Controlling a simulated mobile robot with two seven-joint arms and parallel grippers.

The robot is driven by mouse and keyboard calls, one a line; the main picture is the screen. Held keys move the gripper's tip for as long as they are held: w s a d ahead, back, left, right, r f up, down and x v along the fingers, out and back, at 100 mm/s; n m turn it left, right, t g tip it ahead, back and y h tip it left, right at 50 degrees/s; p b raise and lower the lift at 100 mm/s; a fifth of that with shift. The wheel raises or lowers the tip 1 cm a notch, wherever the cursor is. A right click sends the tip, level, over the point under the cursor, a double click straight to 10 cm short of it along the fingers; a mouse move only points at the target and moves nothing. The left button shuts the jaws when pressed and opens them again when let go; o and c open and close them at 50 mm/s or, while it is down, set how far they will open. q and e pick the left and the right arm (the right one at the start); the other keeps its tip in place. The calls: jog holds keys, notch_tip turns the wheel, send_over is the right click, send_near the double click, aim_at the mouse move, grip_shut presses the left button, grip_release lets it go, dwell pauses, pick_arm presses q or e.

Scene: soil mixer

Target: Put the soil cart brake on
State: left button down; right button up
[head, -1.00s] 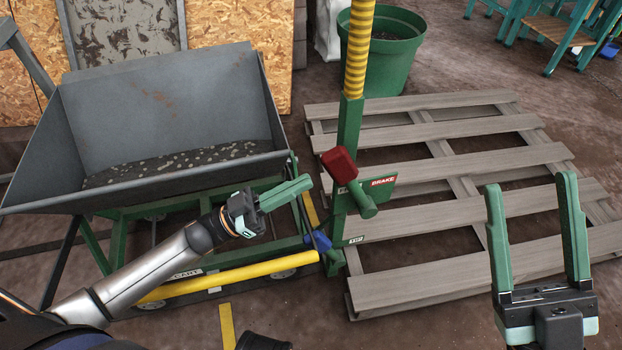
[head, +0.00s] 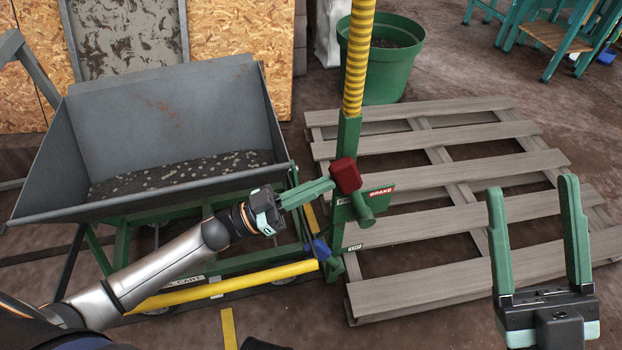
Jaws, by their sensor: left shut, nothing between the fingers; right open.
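The soil cart has a grey hopper (head: 170,115) on a green frame, with a yellow bar (head: 225,286) low at its front. A green post stands at its right. On the post is the brake lever with a red block-shaped head (head: 346,176) and a green round-ended part (head: 364,212), beside a red "BRAKE" label (head: 381,192). My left gripper (head: 331,184) is shut and empty, its fingertips at the left side of the red head. They look touching, but I cannot be sure. My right gripper (head: 535,195) is open and empty over the pallet, apart from the lever.
A wooden pallet (head: 440,215) lies right of the post. A green pot (head: 385,62) stands behind it. A yellow-striped pole (head: 358,60) rises above the post. A blue part (head: 320,249) sits low by the post, near a second, lower label (head: 354,248).

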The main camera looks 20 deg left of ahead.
aim_at(343, 172)
notch_tip(343, 172, up, 4)
jog(key=h+p, duration=0.1)
jog(key=p, duration=0.3)
pick_arm(q)
jog(key=d+r+p, duration=0.1)
jog(key=w+d+r+g+y+p, duration=0.1)
jog(key=shift+w+d+r+y, duration=0.15)
jog(key=shift+w+r+y, duration=0.15)
jog(key=shift+r, duration=0.1)
jog(key=shift+p+x, duration=0.35)
jog(key=shift+x, duration=0.6)
jog(key=shift+f, duration=0.25)
pick_arm(e)
jog(key=w+d+f+m+g+h, duration=0.1)
jog(key=w+d+f+m+h, duration=0.1)
jog(key=w+f+m+h, duration=0.3)
notch_tip(343, 172, down, 2)
jog(key=shift+w+f+h, duration=0.25)
jog(key=shift+w+h, duration=0.2)
jog(key=shift+h, duration=0.25)
pick_arm(q)
jog(key=shift+s, duration=0.1)
pick_arm(e)
jog(key=shift+a, duration=0.1)
